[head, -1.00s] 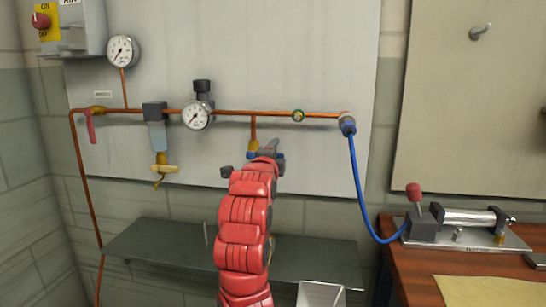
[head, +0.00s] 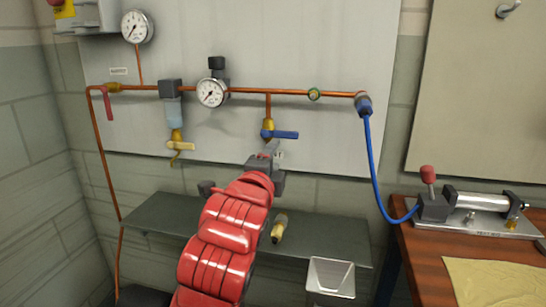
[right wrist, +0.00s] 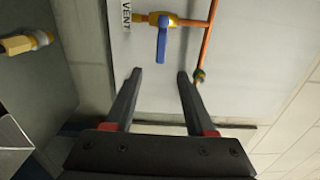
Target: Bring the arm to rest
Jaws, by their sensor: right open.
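My right gripper (head: 266,158) is in front of the wall panel, just below a brass valve with a blue lever (head: 285,134). The lever points sideways to the right, across its short vertical pipe. In the right wrist view my gripper (right wrist: 160,72) has its two fingers apart with nothing between them. The blue lever (right wrist: 162,45) shows beyond the fingertips, apart from them, near a label reading VENT (right wrist: 128,12). My red right arm reaches up from the bottom of the head view. My left gripper is not in view.
Copper pipe (head: 335,94), gauges and a blue hose (head: 374,175) are on the panel. A wooden bench (head: 420,270) with a clamp-like device stands right.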

